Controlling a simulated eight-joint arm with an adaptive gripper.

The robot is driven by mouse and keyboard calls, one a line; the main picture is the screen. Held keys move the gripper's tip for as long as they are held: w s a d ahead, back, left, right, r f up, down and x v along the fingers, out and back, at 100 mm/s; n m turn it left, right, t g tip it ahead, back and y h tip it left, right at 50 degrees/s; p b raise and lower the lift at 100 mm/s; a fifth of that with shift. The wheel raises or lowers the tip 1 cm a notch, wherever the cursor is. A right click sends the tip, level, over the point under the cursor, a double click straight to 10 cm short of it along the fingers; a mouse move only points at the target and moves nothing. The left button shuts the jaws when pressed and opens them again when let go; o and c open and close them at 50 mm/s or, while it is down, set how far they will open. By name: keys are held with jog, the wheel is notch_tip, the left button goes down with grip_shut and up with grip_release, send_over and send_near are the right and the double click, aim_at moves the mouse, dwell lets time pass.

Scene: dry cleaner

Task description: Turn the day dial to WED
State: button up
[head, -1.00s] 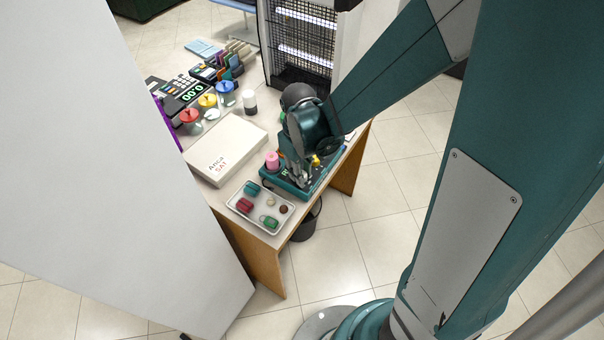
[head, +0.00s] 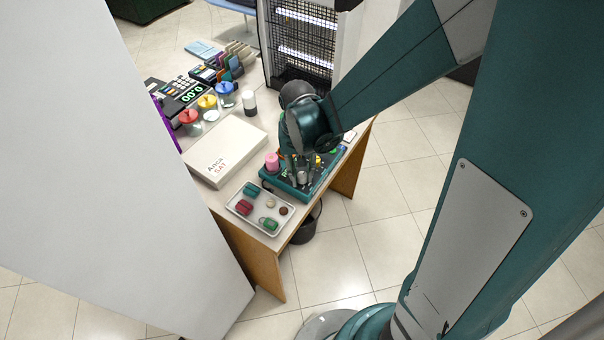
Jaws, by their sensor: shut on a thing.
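A teal control panel (head: 277,183) lies at the right front part of the desk. It bears a pink knob (head: 272,161) on its left and small yellow parts farther right. My gripper (head: 302,179) points down over the middle of the panel. Its fingers stand on either side of a small grey dial (head: 303,176) and are shut on it. The day lettering is too small and too covered by my gripper to read, so I cannot tell which day the dial points to.
A white tray (head: 233,206) with several small coloured items lies in front of the panel. A white box (head: 225,150) lies to the left. Lidded jars (head: 208,103) stand behind it. A dark bin (head: 304,232) stands on the floor beside the desk.

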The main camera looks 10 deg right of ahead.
aim_at(301, 175)
dwell(0.4)
jog(key=o, duration=0.9)
jog(key=shift+r, duration=0.2)
jog(key=shift+a+r, duration=0.2)
jog(key=shift+r, duration=5.65)
